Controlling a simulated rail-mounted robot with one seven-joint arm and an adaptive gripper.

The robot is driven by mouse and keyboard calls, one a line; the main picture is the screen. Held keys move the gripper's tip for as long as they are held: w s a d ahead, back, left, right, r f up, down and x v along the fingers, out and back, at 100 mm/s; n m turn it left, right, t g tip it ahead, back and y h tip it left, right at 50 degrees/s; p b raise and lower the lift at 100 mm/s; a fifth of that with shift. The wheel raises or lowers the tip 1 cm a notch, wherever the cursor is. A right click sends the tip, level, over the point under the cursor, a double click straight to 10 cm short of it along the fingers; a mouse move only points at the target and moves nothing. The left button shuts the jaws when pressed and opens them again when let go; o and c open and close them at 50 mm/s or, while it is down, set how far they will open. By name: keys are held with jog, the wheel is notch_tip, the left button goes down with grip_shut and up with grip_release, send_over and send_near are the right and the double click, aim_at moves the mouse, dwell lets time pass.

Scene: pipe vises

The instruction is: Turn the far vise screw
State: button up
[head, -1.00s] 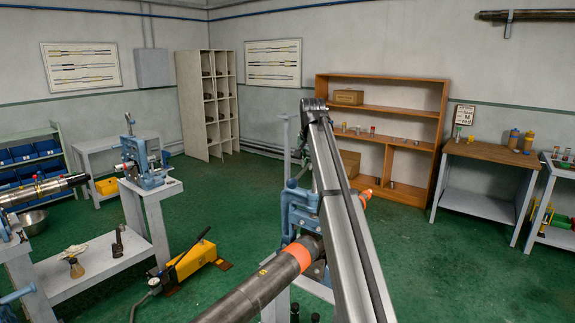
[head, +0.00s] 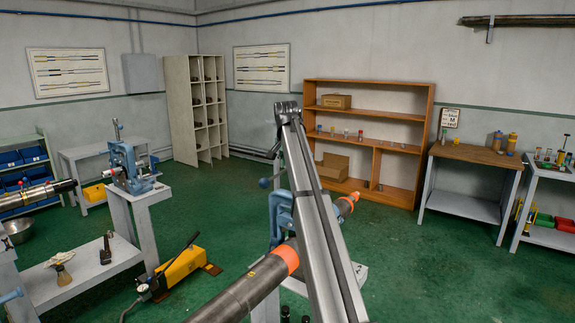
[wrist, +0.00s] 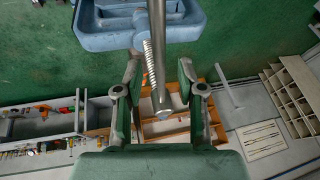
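The far blue vise (head: 281,212) stands behind my arm in the head view, around a dark pipe (head: 245,292) with an orange band. A rod with a dark ball end (head: 263,183) sticks out left near its top. In the wrist view, the blue vise frame (wrist: 113,40) fills the top, with the threaded screw (wrist: 149,62) beside a smooth steel bar (wrist: 156,45). My gripper (wrist: 159,78) is open, one finger on each side of the bar's end, with gaps visible. In the head view my arm hides the gripper and part of the vise.
Another blue vise (head: 131,168) stands on a grey stand at left, near a second pipe (head: 35,195). A yellow pump (head: 178,268) sits on the floor. A wooden shelf (head: 320,95) and a workbench (head: 476,152) stand along the back. Green floor at right is clear.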

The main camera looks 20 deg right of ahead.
jog(key=v, duration=1.2)
